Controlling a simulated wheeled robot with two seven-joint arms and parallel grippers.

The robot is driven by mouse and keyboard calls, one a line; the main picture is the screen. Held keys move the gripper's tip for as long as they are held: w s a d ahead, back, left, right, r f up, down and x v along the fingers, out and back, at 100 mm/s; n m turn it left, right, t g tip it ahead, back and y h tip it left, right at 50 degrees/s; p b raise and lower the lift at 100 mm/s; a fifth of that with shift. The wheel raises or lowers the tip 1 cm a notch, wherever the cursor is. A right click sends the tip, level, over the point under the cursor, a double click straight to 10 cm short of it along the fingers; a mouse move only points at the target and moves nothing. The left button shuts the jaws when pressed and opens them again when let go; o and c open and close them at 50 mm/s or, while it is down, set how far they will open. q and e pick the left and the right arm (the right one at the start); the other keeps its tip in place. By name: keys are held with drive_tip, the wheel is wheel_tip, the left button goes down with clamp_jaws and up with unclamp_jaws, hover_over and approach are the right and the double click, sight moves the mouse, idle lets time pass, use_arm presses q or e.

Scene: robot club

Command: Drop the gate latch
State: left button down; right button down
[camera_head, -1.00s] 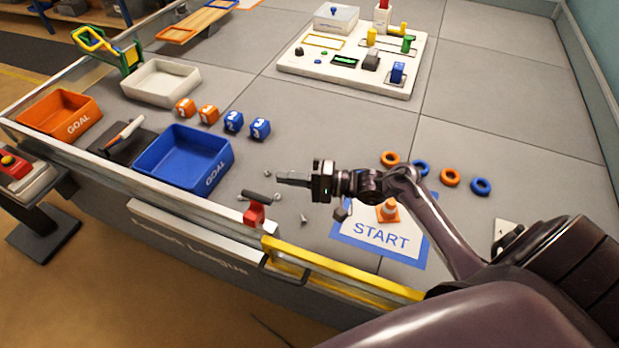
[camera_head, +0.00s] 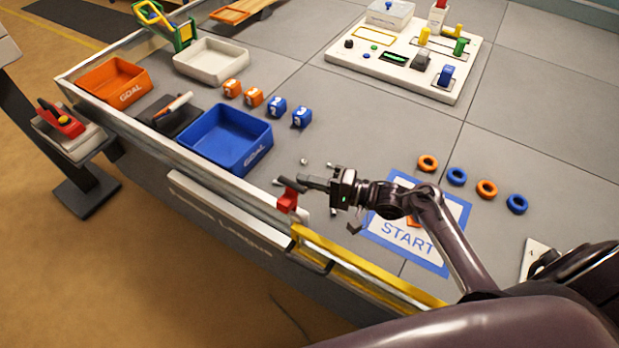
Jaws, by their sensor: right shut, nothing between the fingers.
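The gate latch is a red block (camera_head: 287,201) with a dark lever (camera_head: 291,184) on top. It sits on the table's front rail at the left end of the yellow gate (camera_head: 375,272). The lever sticks out across the top, tilted slightly down to the right. My right gripper (camera_head: 304,181) is shut and empty. Its fingertips point left, right at the lever's right end in the picture; I cannot tell whether they touch it. My left gripper is not in view.
A blue goal bin (camera_head: 262,146) stands left of the latch, with an orange goal bin (camera_head: 88,84) farther left. The START mat (camera_head: 456,206) lies under my right forearm, its cone mostly hidden. Several rings and a button board (camera_head: 340,57) lie beyond. Small loose parts lie near the gripper.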

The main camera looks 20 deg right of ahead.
sight(289, 206)
drive_tip(key=shift+s+a+r+n, duration=0.1)
drive_tip(key=shift+a+r+n, duration=0.1)
drive_tip(key=shift+n, duration=0.1)
drive_tip(key=shift+p, duration=0.45)
drive_tip(key=s+a+n+p, duration=0.1)
drive_tip(key=n+p, duration=0.1)
drive_tip(key=s+a+n+h+p, duration=0.1)
drive_tip(key=n+p, duration=0.1)
drive_tip(key=s+a+r+n+p, duration=0.1)
drive_tip(key=a+p, duration=0.1)
drive_tip(key=shift+s+n+h, duration=0.1)
drive_tip(key=shift+n+h, duration=0.3)
drive_tip(key=shift+s+a+f+n+p, duration=0.2)
drive_tip(key=shift+s+a+n+p, duration=0.25)
drive_tip(key=shift+n+p, duration=0.3)
drive_tip(key=shift+s+a+f+n+h, duration=0.35)
drive_tip(key=shift+a+n+h, duration=0.2)
drive_tip(key=shift+n, duration=0.2)
drive_tip(key=s+a+f+n+t+h+b, duration=0.1)
drive_tip(key=s+a+f+n+h, duration=0.1)
drive_tip(key=f+n, duration=0.3)
drive_tip(key=shift+s+a+n, duration=0.3)
drive_tip(key=shift+a+n, duration=0.3)
drive_tip(key=shift+a, duration=0.15)
